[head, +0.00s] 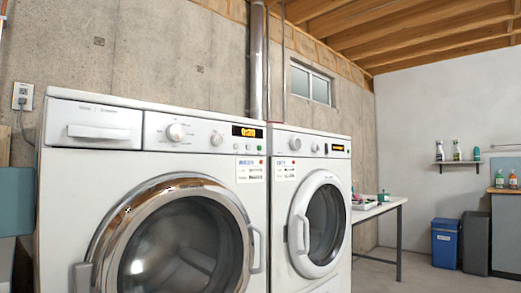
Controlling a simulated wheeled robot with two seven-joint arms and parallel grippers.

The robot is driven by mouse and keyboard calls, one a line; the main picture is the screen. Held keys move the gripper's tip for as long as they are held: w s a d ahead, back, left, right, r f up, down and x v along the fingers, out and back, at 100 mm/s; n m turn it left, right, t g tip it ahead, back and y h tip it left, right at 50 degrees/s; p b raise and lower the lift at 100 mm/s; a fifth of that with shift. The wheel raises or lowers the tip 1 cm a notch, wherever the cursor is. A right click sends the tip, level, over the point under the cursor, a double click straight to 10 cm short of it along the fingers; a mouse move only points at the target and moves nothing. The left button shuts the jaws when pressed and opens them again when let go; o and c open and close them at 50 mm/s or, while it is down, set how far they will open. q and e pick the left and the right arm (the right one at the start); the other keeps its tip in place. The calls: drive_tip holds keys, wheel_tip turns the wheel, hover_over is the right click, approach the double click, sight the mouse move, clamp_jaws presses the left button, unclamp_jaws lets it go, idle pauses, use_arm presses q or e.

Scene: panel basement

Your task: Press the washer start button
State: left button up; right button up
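A white front-loading machine (150,170) with a drawer at its top left fills the left and middle of the head view; it looks like the washer. Its round door (180,245) has a chrome ring and is shut. Its control panel has a knob (176,132), a lit orange display (247,131) and small buttons (244,146) below the display. Which of these is the start button is too small to tell. A second white machine (310,185) stands close on its right, with its own knob, lit display and shut white-ringed door. Neither of my grippers is in view.
A metal duct (257,60) rises behind the machines. A table (375,212) with small items stands to the right. Farther right are a blue bin (444,243), a grey bin (475,241) and a wall shelf (458,162) with bottles. Floor between table and bins is clear.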

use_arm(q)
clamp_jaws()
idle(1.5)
